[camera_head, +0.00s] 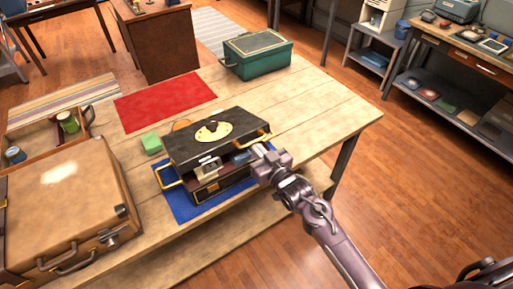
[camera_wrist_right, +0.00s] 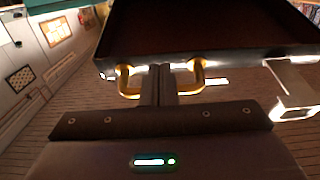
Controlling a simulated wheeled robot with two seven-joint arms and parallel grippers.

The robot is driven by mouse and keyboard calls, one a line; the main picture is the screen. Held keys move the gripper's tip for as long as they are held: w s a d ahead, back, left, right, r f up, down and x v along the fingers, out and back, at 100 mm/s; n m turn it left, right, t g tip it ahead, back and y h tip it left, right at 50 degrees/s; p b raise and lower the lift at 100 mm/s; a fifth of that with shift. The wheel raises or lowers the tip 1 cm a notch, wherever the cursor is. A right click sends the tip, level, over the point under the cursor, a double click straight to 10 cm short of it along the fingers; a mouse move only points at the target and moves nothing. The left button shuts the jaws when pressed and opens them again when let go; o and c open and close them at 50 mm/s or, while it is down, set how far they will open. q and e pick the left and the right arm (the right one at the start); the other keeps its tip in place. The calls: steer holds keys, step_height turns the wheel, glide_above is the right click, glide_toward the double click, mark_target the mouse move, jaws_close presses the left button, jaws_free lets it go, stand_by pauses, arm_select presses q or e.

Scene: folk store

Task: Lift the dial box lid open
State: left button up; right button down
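The dial box is a black box with gold handles on a blue mat (camera_head: 178,204) on the wooden table. Its lid (camera_head: 186,147) carries a pale round dial (camera_head: 211,132). The lid sits raised above the box body (camera_head: 222,184), with a gap at the front. A metal latch (camera_head: 208,168) shows at the front. My right gripper (camera_head: 260,155) is at the box's right side. In the right wrist view its fingers (camera_wrist_right: 158,82) are close together across a gold handle (camera_wrist_right: 198,78), hiding the bar's middle. The lid's dark underside (camera_wrist_right: 210,25) is above them. My left gripper is not in view.
A tan suitcase (camera_head: 70,195) stands left of the box, with an open wooden tray (camera_head: 40,138) behind it. A green sponge (camera_head: 151,143) lies close behind left. A red cloth (camera_head: 165,100) and a green case (camera_head: 258,58) are farther back. The table's right part is clear.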

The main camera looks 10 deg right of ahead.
mark_target(252, 131)
steer(key=shift+w+a+r+p, duration=0.1)
steer(key=shift+w+r+p, duration=0.1)
steer(key=shift+r+p, duration=0.35)
steer(key=shift+w+a+r+p, duration=0.1)
steer(key=shift+w+r+p, duration=0.15)
steer(key=shift+r, duration=0.45)
steer(key=shift+w+a+r+p, duration=0.1)
steer(key=shift+w+r+p, duration=0.2)
steer(key=shift+r+p, duration=0.4)
steer(key=shift+w+r, duration=0.2)
steer(key=shift+r, duration=0.35)
